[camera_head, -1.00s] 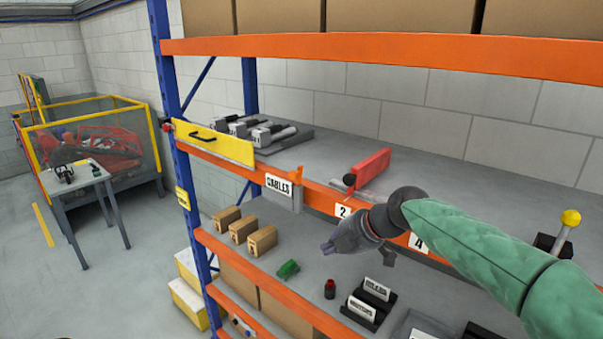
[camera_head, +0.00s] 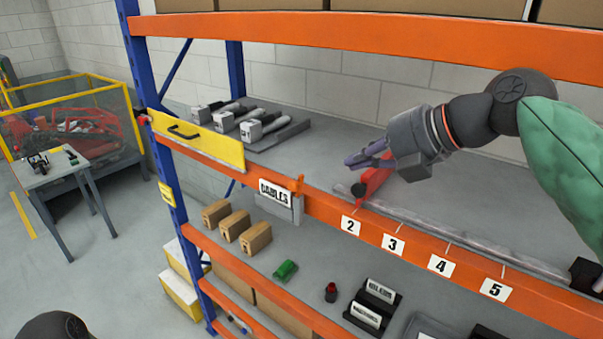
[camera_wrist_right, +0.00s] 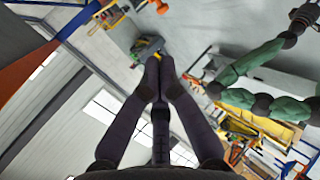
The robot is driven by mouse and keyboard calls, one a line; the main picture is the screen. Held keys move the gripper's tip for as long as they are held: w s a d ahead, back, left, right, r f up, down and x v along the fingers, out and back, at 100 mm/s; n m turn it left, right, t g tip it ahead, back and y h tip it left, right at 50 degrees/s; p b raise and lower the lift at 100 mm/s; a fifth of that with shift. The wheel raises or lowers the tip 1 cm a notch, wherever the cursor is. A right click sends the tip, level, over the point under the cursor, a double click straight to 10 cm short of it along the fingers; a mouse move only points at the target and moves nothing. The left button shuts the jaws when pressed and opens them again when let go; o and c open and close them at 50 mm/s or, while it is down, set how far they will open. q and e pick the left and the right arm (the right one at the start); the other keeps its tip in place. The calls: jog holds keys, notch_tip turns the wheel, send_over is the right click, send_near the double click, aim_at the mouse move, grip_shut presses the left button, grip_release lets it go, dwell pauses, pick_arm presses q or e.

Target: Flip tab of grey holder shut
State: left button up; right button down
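The grey holder (camera_head: 285,208) hangs on the orange front beam of the shelf and carries a "CABLES" label. A small orange tab (camera_head: 298,184) stands up at its right end. My right gripper (camera_head: 366,158) is above the beam, to the right of the tab and apart from it, pointing left. Its fingers look closed together with nothing between them in the right wrist view (camera_wrist_right: 160,62). The holder is not clear in the right wrist view. My left gripper is not seen.
A yellow panel with a handle (camera_head: 222,148) is on the left of the beam. Grey-and-black devices (camera_head: 262,128) lie behind it. Tan boxes (camera_head: 256,238) stand on the lower shelf.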

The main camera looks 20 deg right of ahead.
aim_at(291, 182)
jog(key=p+x, duration=0.2)
jog(key=x, duration=1.2)
jog(key=shift+w+a+f, duration=0.1)
jog(key=shift+w+f, duration=0.05)
jog(key=shift+w, duration=0.15)
jog(key=shift+w+a+p, duration=0.1)
jog(key=shift+p, duration=0.5)
jog(key=shift+g, duration=0.3)
jog(key=shift+w+p, duration=0.1)
jog(key=shift+p, duration=0.25)
